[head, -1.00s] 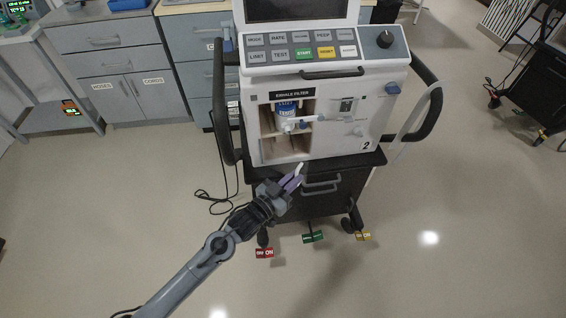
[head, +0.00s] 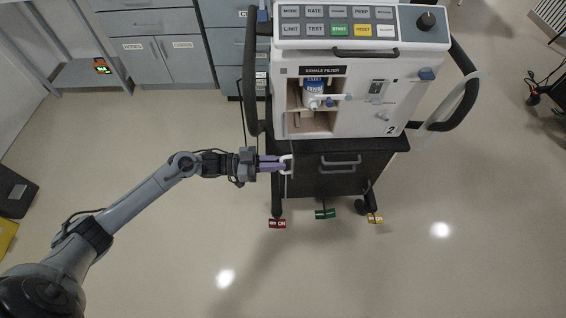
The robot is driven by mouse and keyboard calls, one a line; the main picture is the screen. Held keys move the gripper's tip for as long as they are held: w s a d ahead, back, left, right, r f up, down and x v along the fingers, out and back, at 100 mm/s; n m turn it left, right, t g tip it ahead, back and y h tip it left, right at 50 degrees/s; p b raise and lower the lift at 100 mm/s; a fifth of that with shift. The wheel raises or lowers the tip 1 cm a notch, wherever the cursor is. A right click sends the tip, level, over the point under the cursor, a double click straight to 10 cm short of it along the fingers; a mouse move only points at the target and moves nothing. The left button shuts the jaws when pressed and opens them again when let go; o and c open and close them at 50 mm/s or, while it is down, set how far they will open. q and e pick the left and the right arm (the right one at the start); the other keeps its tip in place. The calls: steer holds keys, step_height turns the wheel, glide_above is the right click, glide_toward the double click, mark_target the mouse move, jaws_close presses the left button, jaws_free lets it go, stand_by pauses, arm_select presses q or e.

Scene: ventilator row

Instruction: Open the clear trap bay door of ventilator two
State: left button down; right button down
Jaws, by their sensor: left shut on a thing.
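Ventilator two (head: 357,118) is a white unit marked "2" on a black cart. Its bay under the "EXHALE FILTER" label shows a blue-and-white filter (head: 313,87) and pale inner walls. My left gripper (head: 284,163) comes in from the left, in front of the cart just below the unit's lower left corner. It is shut on a small white handle (head: 290,158). The clear door panel itself is too transparent to make out, so I cannot tell its exact angle. My right gripper is not in view.
A black drawer (head: 338,178) with a grey handle is behind and right of the gripper. Red, green and yellow tags (head: 325,213) are at the cart's foot. A black side rail (head: 250,90) stands left of the unit. The floor in front is clear.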

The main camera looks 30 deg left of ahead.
arm_select(q)
steer(key=shift+s+a, duration=0.1)
steer(key=shift+a, duration=0.25)
steer(key=c, duration=1.2)
jaws_free()
steer(key=v, duration=1.1)
steer(key=shift+d, duration=0.1)
